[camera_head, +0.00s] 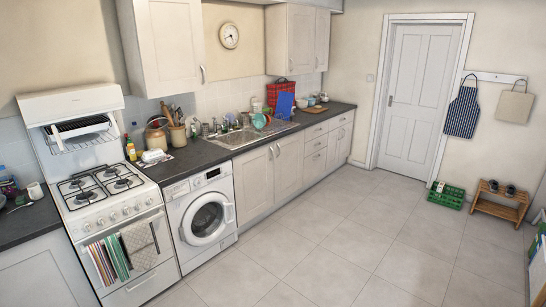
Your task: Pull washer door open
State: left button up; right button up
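A white front-loading washer (204,219) stands under the dark counter, between the cooker and the base cupboards. Its round door (207,220) has a white ring around dark glass and looks shut against the front panel. A small handle part shows at the right side of the door ring. The control panel with a dial runs along the washer's top. Neither of my grippers shows in the head view.
A white gas cooker (110,195) with towels on its front rail stands directly left of the washer. Base cupboards (270,180) run to its right. The tiled floor (330,250) in front is clear. A green crate (446,196) and a wooden rack (500,203) sit far right.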

aim_at(186, 231)
jog(key=i+z, duration=0.3)
jog(key=i, duration=1.9)
